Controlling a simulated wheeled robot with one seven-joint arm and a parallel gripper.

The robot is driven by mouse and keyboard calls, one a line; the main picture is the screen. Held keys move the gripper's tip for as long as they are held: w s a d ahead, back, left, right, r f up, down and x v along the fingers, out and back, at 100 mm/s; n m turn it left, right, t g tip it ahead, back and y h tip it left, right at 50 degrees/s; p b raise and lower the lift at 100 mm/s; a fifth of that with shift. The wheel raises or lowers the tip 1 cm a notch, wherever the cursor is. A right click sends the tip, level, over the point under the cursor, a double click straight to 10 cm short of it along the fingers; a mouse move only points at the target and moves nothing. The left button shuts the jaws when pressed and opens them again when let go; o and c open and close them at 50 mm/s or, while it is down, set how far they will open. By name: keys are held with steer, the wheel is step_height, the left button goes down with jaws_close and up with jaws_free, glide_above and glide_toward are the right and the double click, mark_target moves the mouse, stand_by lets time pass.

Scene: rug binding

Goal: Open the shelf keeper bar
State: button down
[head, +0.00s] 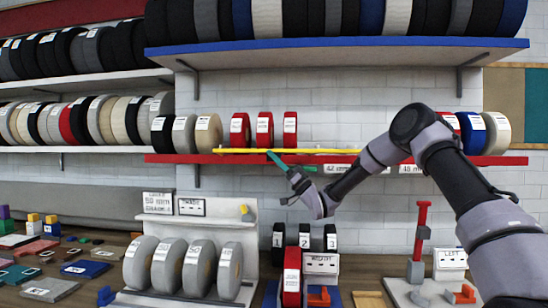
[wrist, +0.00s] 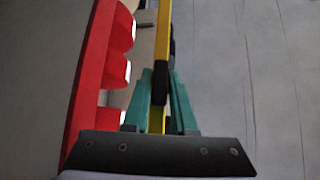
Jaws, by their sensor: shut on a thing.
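The keeper bar (head: 330,151) is a long thin yellow bar that runs level along the front of the red shelf (head: 232,159). It also shows in the wrist view (wrist: 161,50), with dark sleeves on it. My gripper (head: 272,155) reaches the bar from below, left of its middle. In the wrist view its teal fingers (wrist: 160,85) stand on both sides of the bar and are shut on it at a dark sleeve. Three red rolls (head: 264,131) stand on the shelf behind the bar. My arm hides part of the shelf at the right.
A blue-edged shelf (head: 350,46) with large rolls hangs above. More rolls (head: 184,134) stand left on the red shelf, others at its right end. Below, a workbench (head: 350,270) carries a rack of grey rolls (head: 168,265), a red roll (head: 291,277) and a red post (head: 421,228).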

stand_by(0.4)
steer(key=c, duration=0.8)
jaws_free()
steer(key=v, duration=1)
steer(key=shift+d+f, duration=0.2)
steer(key=shift+f, duration=0.15)
steer(key=shift+d, duration=0.1)
